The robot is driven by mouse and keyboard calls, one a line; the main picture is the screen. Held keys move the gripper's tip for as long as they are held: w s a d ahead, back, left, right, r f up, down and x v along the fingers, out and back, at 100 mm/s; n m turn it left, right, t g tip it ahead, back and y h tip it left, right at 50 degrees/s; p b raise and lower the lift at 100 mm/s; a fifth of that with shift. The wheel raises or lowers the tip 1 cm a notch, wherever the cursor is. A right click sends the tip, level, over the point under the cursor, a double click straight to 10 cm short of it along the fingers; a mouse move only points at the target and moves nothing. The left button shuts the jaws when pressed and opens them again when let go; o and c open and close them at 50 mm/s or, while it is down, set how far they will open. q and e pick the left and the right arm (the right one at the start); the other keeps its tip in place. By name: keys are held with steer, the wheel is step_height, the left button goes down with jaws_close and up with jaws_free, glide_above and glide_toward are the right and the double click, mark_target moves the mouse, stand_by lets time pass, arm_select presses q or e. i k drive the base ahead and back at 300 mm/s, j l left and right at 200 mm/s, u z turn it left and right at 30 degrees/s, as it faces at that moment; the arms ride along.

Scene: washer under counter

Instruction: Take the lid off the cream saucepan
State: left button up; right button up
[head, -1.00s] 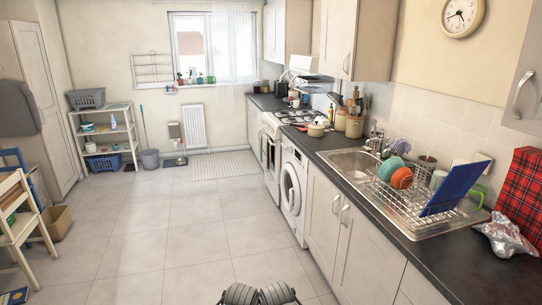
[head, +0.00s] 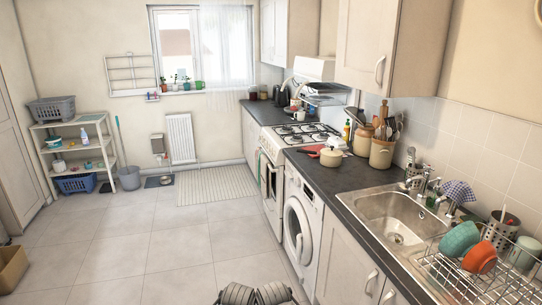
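The cream saucepan (head: 331,158) stands on the dark countertop, just right of the gas hob and above the washing machine. It is small in the head view. A pale top with a small raised knob shows on it, which looks like its lid in place, but the rim is too small to make out clearly. Neither of my grippers is in view. Only dark ribbed parts of my own body show at the bottom edge.
A red item (head: 309,151) lies beside the saucepan. A utensil crock (head: 382,153) stands to its right, before the sink (head: 398,215) and dish rack (head: 480,270). The gas hob (head: 301,134) is behind, the washing machine (head: 300,235) below. The floor (head: 150,240) is largely clear.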

mark_target(341, 154)
steer(key=i, duration=3.35)
steer(key=i+z, duration=0.15)
steer(key=k, duration=0.05)
